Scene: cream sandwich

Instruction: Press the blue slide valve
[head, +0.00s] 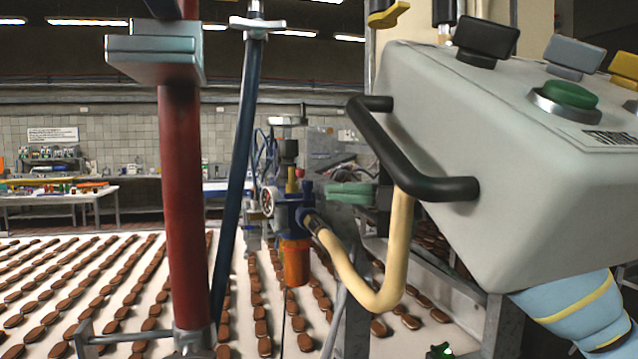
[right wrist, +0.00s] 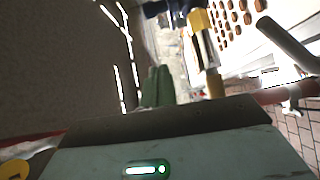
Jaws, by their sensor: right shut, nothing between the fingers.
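A dark blue valve body (head: 292,214), which I take to be the blue slide valve, stands mid-frame in the head view. It has a round gauge on its left, a brass fitting on top and an orange bowl (head: 296,262) below. My right gripper (head: 334,190) shows as green fingers, shut and empty, just right of the valve body; I cannot tell whether they touch. In the right wrist view its green fingers (right wrist: 158,78) are together, with blue and yellow parts of the valve assembly (right wrist: 200,20) beyond. My left gripper is not in view.
A grey control box (head: 500,130) with a black handle (head: 410,165) and a green button overhangs the right. A cream hose (head: 372,290) loops below the gripper. A red pipe (head: 182,210) and blue hose (head: 238,165) stand left. A conveyor (head: 100,262) carries rows of brown biscuits.

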